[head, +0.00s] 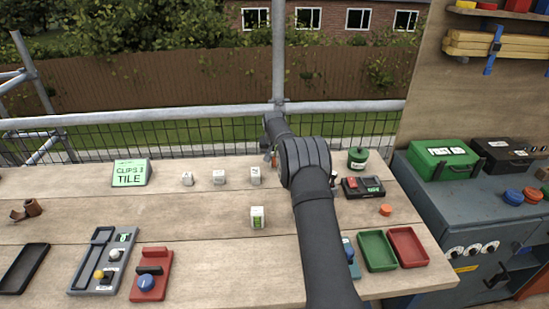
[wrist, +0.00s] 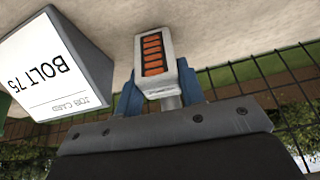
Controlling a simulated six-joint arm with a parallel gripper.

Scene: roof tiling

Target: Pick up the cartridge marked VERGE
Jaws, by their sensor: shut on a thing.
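My gripper (wrist: 166,98) is shut on a pale grey-white cartridge (wrist: 141,72) with an orange striped window, seen between its blue fingers in the wrist view. No name is readable on the held cartridge. In the head view the gripper is mostly hidden behind my arm, near the table's back edge. A pale block marked BOLT 75 (wrist: 50,65) is close beside it on the left in the wrist view. In the head view, white cartridges stand at the back (head: 187,179), (head: 219,177), (head: 256,175), and one with a green window (head: 257,218) stands nearer. Their names are too small to read.
A green sign (head: 130,173) stands at the back left. Grey (head: 103,262) and red (head: 151,274) fixtures are at the front left. Green (head: 377,251) and red (head: 407,247) trays, a black-and-red device (head: 362,187) and a green pot (head: 357,158) are right of my arm.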

